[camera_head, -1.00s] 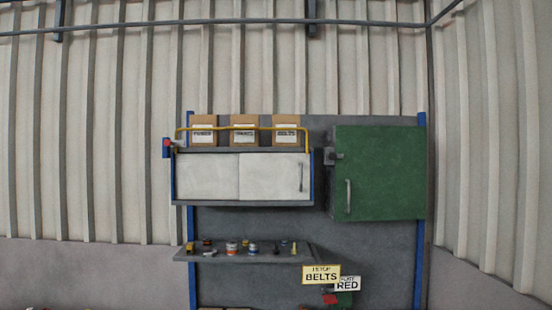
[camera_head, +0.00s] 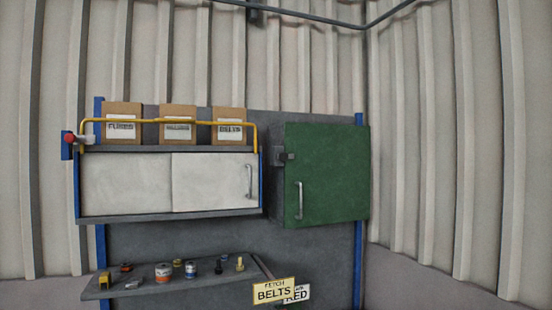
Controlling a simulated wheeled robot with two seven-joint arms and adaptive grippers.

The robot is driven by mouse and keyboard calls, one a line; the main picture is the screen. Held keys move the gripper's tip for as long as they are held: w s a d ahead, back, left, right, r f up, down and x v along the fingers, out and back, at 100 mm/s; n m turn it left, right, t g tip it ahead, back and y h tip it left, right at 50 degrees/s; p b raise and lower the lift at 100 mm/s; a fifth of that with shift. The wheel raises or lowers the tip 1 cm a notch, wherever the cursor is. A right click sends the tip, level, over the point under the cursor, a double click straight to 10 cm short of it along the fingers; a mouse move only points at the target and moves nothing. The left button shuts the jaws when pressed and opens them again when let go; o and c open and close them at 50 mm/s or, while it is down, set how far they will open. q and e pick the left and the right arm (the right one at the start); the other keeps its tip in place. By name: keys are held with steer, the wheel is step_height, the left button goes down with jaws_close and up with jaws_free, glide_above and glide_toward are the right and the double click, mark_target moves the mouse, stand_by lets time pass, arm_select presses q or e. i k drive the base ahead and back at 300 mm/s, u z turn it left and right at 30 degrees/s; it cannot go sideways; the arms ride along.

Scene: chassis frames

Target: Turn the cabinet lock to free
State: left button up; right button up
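A green cabinet (camera_head: 335,172) hangs on the right of the grey back panel. Its door looks closed, with a vertical metal handle (camera_head: 299,200) near the left edge. A small dark lock (camera_head: 285,157) sits at the upper left edge of the door, above the handle. The lock's exact position is too small to read. Neither of my grippers shows in the view.
Left of the green cabinet is a white-doored cabinet (camera_head: 125,184) with a yellow rail (camera_head: 170,121) and several labelled boxes (camera_head: 178,126) on top. A red knob (camera_head: 69,138) is at its left end. Below, a shelf (camera_head: 140,288) holds small items. A BELTS sign (camera_head: 274,290) hangs in front.

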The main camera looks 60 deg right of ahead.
mark_target(283, 156)
steer(key=z, duration=0.45)
steer(key=i, duration=0.75)
steer(key=z, duration=0.75)
